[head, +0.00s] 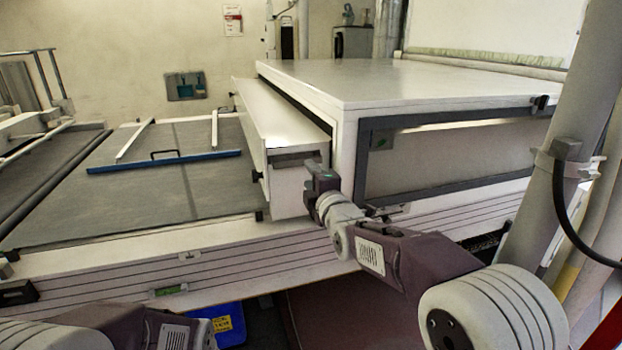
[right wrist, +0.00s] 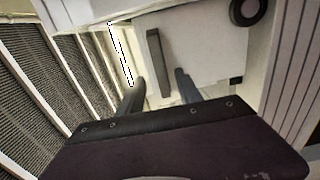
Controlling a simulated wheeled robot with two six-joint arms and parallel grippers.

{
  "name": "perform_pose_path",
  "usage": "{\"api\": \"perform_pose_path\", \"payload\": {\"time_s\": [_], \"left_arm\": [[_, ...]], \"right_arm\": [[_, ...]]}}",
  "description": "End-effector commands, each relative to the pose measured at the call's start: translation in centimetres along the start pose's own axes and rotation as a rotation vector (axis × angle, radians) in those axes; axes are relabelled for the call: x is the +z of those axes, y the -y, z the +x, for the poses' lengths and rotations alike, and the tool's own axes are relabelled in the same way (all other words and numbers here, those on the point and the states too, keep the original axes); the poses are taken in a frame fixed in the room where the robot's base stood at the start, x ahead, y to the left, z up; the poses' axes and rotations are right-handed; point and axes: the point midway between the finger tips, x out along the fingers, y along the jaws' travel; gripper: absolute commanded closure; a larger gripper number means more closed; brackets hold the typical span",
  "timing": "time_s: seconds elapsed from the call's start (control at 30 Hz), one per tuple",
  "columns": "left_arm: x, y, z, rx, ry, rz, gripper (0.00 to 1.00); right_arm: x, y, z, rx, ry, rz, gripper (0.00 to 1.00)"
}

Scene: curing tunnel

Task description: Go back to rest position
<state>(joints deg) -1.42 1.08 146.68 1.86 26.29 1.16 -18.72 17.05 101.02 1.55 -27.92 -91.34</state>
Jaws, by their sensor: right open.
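My right gripper (head: 318,180) is in front of the near end of the white drawer-like box (head: 292,190) at the tunnel's left side. In the right wrist view its two dark fingers (right wrist: 160,92) stand apart with nothing between them. A dark bar handle (right wrist: 158,62) on a white panel lies just beyond the fingers, apart from them as far as I can tell. In the head view a dark strip (head: 294,158) crosses the box's end. My left arm shows only as links at the lower left; its gripper is out of the picture.
The white tunnel housing (head: 420,82) stands right of the box. A grey conveyor bed (head: 100,205) with a blue bar (head: 165,163) lies to the left. A thick pipe (head: 570,130) rises close at the right. A blue bin (head: 225,325) is below the conveyor's front rail.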

Motion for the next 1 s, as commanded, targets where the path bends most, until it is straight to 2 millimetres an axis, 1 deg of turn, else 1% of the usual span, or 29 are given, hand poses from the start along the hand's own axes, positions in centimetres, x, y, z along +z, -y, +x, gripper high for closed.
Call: {"api": "perform_pose_path", "payload": {"time_s": [0.07, 0.13, 0.17, 0.2, 0.23, 0.27, 0.3, 0.37, 0.4, 0.47, 0.5, 0.57, 0.6, 0.67, 0.7, 0.77, 0.8, 0.87, 0.9, 0.93, 1.0], "left_arm": [[0.0, 0.0, 0.0, 0.0, 0.0, 0.0, 0.64], [0.0, 0.0, 0.0, 0.0, 0.0, 0.0, 0.64], [0.0, 0.0, 0.0, 0.0, 0.0, 0.0, 0.64], [0.0, 0.0, 0.0, 0.0, 0.0, 0.0, 0.64], [0.0, 0.0, 0.0, 0.0, 0.0, 0.0, 0.64], [0.0, 0.0, 0.0, 0.0, 0.0, 0.0, 0.64], [0.0, 0.0, 0.0, 0.0, 0.0, 0.0, 0.64], [0.0, 0.0, 0.0, 0.0, 0.0, 0.0, 0.64], [0.0, 0.0, 0.0, 0.0, 0.0, 0.0, 0.64], [0.0, 0.0, 0.0, 0.0, 0.0, 0.0, 0.64], [0.0, 0.0, 0.0, 0.0, 0.0, 0.0, 0.64], [0.0, 0.0, 0.0, 0.0, 0.0, 0.0, 0.64], [0.0, 0.0, 0.0, 0.0, 0.0, 0.0, 0.64], [0.0, 0.0, 0.0, 0.0, 0.0, 0.0, 0.64], [0.0, 0.0, 0.0, 0.0, 0.0, 0.0, 0.64], [0.0, 0.0, 0.0, 0.0, 0.0, 0.0, 0.64], [0.0, 0.0, 0.0, 0.0, 0.0, 0.0, 0.64], [0.0, 0.0, 0.0, 0.0, 0.0, 0.0, 0.64], [0.0, 0.0, 0.0, 0.0, 0.0, 0.0, 0.64], [0.0, 0.0, 0.0, 0.0, 0.0, 0.0, 0.64], [0.0, 0.0, 0.0, 0.0, 0.0, 0.0, 0.64]], "right_arm": [[0.0, 0.0, 0.0, 0.0, 0.0, 0.0, 0.58], [0.8, -0.1, 0.0, 0.002, 0.013, 0.0, 0.58], [1.6, -0.6, -0.1, 0.009, 0.026, 0.0, 0.58], [3.1, -1.4, -0.6, 0.023, 0.053, 0.0, 0.58], [4.9, -1.4, -1.4, 0.018, 0.083, 0.0, 0.58], [6.6, -0.2, -2.4, -0.016, 0.114, 0.001, 0.58], [8.4, 2.3, -4.0, -0.093, 0.149, 0.024, 0.58], [10.3, 6.9, -6.7, -0.228, 0.202, 0.137, 0.58], [11.1, 10.0, -8.7, -0.318, 0.242, 0.234, 0.58], [11.8, 14.5, -12.0, -0.449, 0.316, 0.394, 0.58], [11.9, 17.4, -14.5, -0.533, 0.373, 0.505, 0.58], [11.8, 21.2, -18.3, -0.646, 0.472, 0.666, 0.58], [11.5, 23.3, -20.6, -0.711, 0.541, 0.766, 0.58], [10.8, 26.0, -24.1, -0.797, 0.649, 0.902, 0.58], [10.3, 27.5, -26.2, -0.844, 0.722, 0.982, 0.58], [9.3, 29.4, -29.4, -0.909, 0.835, 1.092, 0.58], [8.7, 30.4, -31.3, -0.945, 0.915, 1.161, 0.58], [7.8, 31.7, -34.2, -0.99, 1.049, 1.259, 0.58], [7.2, 32.3, -36.0, -1.007, 1.149, 1.327, 0.58], [6.9, 32.6, -36.9, -1.007, 1.22, 1.377, 0.58], [6.5, 32.7, -38.1, -0.964, 1.37, 1.494, 0.58]]}}
